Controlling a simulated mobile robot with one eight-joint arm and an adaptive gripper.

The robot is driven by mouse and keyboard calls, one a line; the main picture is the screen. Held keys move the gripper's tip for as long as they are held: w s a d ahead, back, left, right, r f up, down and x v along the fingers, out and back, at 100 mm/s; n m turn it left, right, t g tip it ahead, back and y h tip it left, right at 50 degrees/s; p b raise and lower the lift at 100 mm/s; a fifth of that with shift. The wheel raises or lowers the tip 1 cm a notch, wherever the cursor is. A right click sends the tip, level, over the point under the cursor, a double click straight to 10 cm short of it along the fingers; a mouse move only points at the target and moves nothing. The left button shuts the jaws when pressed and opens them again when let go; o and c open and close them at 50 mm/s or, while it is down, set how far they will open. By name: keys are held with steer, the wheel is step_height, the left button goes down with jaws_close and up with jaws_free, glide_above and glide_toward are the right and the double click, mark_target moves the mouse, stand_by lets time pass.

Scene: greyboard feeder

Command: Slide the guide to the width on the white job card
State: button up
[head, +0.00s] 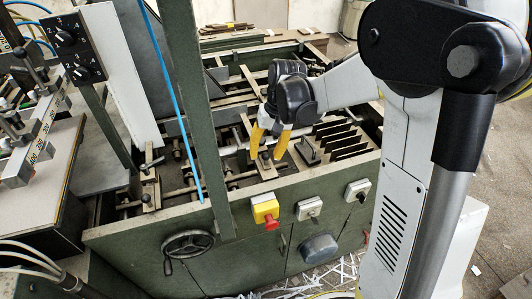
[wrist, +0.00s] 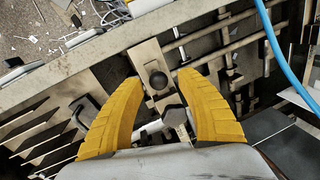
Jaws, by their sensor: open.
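My gripper (head: 266,152) is open, its two yellow fingers pointing down into the green machine (head: 240,212). In the wrist view the open fingertips (wrist: 160,76) stand on either side of a flat metal bar with a round black knob, which looks like the guide (wrist: 149,57). The guide also shows in the head view (head: 267,171), just below the fingertips. I cannot tell whether either finger touches it. I cannot make out a job card or a width reading in either view.
A red stop button on a yellow box (head: 265,210) and a handwheel (head: 188,245) are on the machine's front. Upright dark plates (head: 345,140) stand to the right of the gripper. A green post (head: 205,110) and blue hose (head: 172,95) rise to its left.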

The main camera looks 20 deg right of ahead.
step_height(320, 180, up, 12)
steer(key=d, duration=0.2)
steer(key=shift+s, duration=0.2)
steer(key=shift+d+f, duration=0.1)
steer(key=s+a+f+n+t+h+b, duration=0.1)
steer(key=s+f+t+b, duration=0.2)
steer(key=s, duration=0.5)
steer(key=s+a+f+n+t+h+b, duration=0.1)
steer(key=s+f+t+b, duration=0.2)
steer(key=s, duration=0.6)
steer(key=shift+a+f+t, duration=0.2)
steer(key=shift+f+t, duration=0.2)
steer(key=shift+w, duration=0.1)
stand_by(1.9)
